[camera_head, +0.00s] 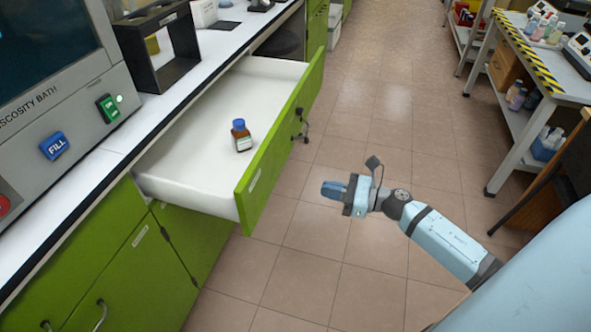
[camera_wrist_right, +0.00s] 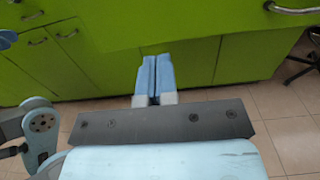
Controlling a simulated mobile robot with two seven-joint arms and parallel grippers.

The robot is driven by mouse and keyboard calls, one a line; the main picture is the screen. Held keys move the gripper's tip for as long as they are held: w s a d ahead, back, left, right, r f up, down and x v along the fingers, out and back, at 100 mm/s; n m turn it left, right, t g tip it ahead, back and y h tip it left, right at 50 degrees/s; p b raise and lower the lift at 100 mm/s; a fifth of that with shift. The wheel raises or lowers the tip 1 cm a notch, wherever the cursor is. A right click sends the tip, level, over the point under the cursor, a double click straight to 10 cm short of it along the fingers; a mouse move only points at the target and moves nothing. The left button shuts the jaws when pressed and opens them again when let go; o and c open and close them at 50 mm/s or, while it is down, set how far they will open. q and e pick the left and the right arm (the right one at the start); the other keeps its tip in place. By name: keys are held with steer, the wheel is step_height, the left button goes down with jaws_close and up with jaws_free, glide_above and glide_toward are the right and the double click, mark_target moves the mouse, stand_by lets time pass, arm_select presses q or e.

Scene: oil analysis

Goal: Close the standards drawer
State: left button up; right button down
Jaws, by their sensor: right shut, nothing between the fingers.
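The standards drawer (camera_head: 172,168) is pulled well out from under the white counter. It has a green front (camera_head: 281,137) and a white inside. A brown bottle (camera_head: 241,137) with a blue cap stands upright in it. My right gripper (camera_head: 328,189) is shut and empty, in front of the drawer front and apart from it, over the floor. In the right wrist view its blue fingers (camera_wrist_right: 155,76) are together, with the green drawer front (camera_wrist_right: 170,22) and cabinet doors beyond.
A viscosity bath (camera_head: 60,85) and a dark rack (camera_head: 160,47) stand on the counter (camera_head: 225,42). A cart (camera_head: 545,98) with bottles stands at the right. The tiled floor (camera_head: 375,110) between them is clear.

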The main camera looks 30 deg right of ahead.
mark_target(270, 176)
arm_select(q)
steer(key=shift+w+d+r, duration=0.1)
steer(key=shift+w+r, duration=0.05)
steer(key=shift+r, duration=0.1)
arm_select(e)
steer(key=x, duration=1.3)
steer(key=shift+w, duration=0.1)
steer(key=shift+w+a, duration=0.15)
steer(key=shift+w, duration=0.05)
steer(key=b+x, duration=0.2)
steer(key=x, duration=1.3)
steer(key=shift+w+a, duration=0.1)
steer(key=shift+w, duration=0.15)
steer(key=b+x, duration=0.4)
steer(key=x, duration=0.7)
steer(key=shift+w+a, duration=0.2)
steer(key=shift+w, duration=0.1)
steer(key=shift+w+a, duration=0.35)
steer(key=shift+w, duration=0.05)
arm_select(q)
steer(key=d+r+t+h, duration=0.4)
steer(key=r+t, duration=0.1)
steer(key=r, duration=0.5)
steer(key=shift+w+d+h, duration=0.2)
steer(key=shift+w+h, duration=0.1)
arm_select(e)
steer(key=shift+r, duration=0.3)
